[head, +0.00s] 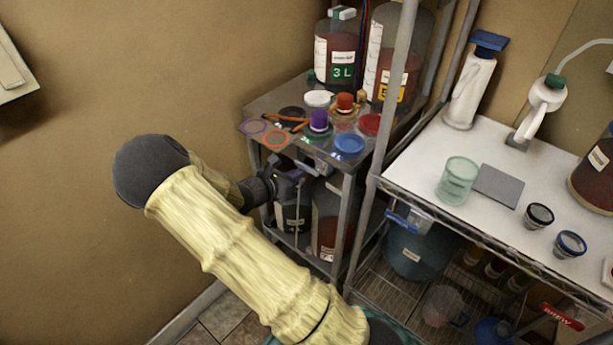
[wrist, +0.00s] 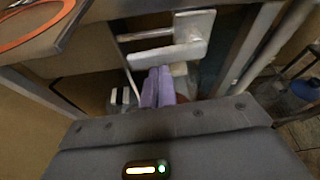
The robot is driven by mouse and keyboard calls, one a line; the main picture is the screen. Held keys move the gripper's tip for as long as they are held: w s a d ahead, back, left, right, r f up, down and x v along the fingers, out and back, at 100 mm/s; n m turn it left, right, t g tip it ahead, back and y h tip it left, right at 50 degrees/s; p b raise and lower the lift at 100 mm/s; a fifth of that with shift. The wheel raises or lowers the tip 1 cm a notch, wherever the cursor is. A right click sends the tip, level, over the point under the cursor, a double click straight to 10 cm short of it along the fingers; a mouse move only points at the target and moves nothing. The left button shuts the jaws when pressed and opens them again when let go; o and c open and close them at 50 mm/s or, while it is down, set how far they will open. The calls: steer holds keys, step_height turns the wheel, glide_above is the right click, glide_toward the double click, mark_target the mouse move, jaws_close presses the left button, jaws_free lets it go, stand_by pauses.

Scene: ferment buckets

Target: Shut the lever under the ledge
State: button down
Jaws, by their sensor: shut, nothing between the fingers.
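In the wrist view, a pale lever-like bar (wrist: 165,55) with a flat plate (wrist: 194,28) at its right end sits beneath the edge of the ledge (wrist: 90,12). My gripper (wrist: 157,86) shows there as two lavender fingertips pressed together, with nothing between them. The fingertips are just below the bar in the picture; I cannot tell whether they touch it. In the head view, my arm reaches under the small rack's top shelf (head: 262,104), beside the jugs on its lower level. The fingertips and the lever are largely hidden there.
Lids and stoppers, including a blue lid (head: 349,144), cover the rack's top, with large jugs (head: 334,55) behind. A metal post (head: 376,150) stands right of the rack. A white counter (head: 420,150) holds bottles and cups, with a bucket (head: 420,252) below.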

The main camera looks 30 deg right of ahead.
steer(key=shift+w+r+p, duration=0.2)
steer(key=shift+r+p, duration=0.15)
steer(key=shift+r, duration=0.2)
